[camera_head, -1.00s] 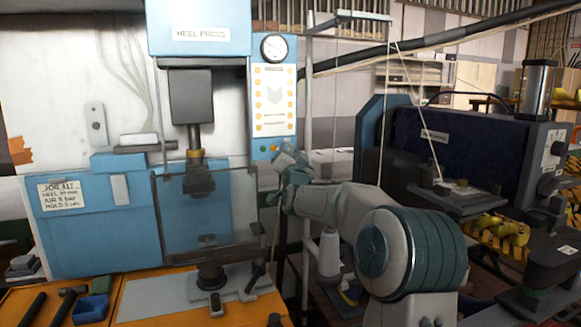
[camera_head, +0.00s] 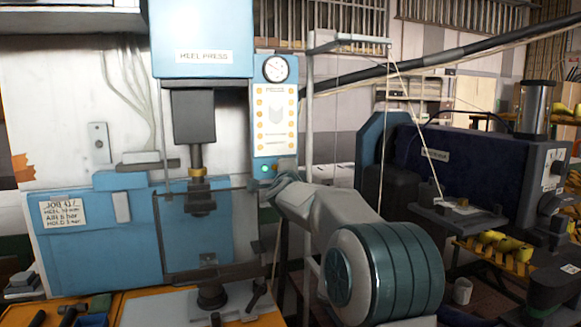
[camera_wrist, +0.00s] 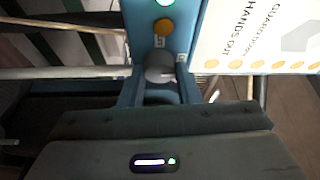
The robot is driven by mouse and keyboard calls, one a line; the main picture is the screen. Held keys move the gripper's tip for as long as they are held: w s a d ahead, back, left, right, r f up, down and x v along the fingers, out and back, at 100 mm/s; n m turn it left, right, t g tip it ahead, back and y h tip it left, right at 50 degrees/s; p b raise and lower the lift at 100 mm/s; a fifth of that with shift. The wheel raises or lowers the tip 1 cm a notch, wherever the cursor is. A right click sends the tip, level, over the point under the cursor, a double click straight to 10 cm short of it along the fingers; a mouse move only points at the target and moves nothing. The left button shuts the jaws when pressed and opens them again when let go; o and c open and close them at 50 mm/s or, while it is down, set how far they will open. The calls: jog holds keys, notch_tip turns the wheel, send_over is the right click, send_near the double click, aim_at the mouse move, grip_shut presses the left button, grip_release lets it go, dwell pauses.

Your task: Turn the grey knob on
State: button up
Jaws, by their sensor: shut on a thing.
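The grey knob (camera_wrist: 160,68) is round and sits on the blue control panel (camera_wrist: 138,25), below an orange button, with small markings above and to its right. My gripper (camera_wrist: 161,76) is shut on the knob, with one blue finger on each side of it. The knob's lower part is hidden by the gripper, so its exact angle is hard to read. In the head view my gripper (camera_head: 272,188) is at the lower end of the panel, and the knob is hidden there.
A green lamp (camera_head: 265,168) glows on the panel, and the orange button (camera_wrist: 163,26) is close above the knob. The heel press (camera_head: 200,45) and its clear guard (camera_head: 170,245) stand left. A dark blue machine (camera_head: 470,160) stands right.

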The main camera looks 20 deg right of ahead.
jog(key=shift+r+m+p, duration=0.15)
jog(key=shift+m+p, duration=0.2)
jog(key=shift+m, duration=0.15)
jog(key=o, duration=0.7)
jog(key=b+v, duration=0.3)
jog(key=v, duration=1)
jog(key=shift+s+r, duration=0.2)
jog(key=shift+s, duration=0.15)
jog(key=shift+a, duration=0.15)
